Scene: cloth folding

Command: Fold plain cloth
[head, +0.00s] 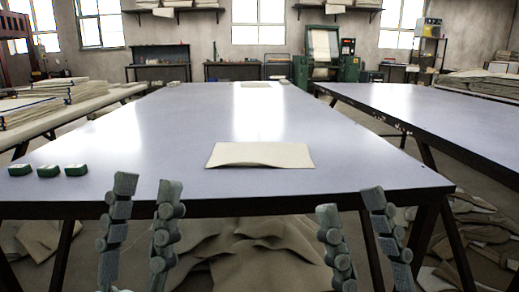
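A plain beige cloth (260,155) lies on the near half of the grey-blue table (190,120), a little back from its front edge. It looks flat, with its near edge slightly curved up in the middle. My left gripper (146,186) is at the table's front edge, left of the cloth, with its two fingers apart and nothing between them. My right gripper (350,200) is at the front edge, to the right of and nearer than the cloth, its fingers apart and empty. Neither gripper touches the cloth.
Several small green blocks (48,171) sit at the table's front left. Another flat piece (255,85) lies at the far end. A second table (440,110) stands to the right, and a bench with stacked cloth (60,90) to the left. Cloth heaps (250,255) lie underneath.

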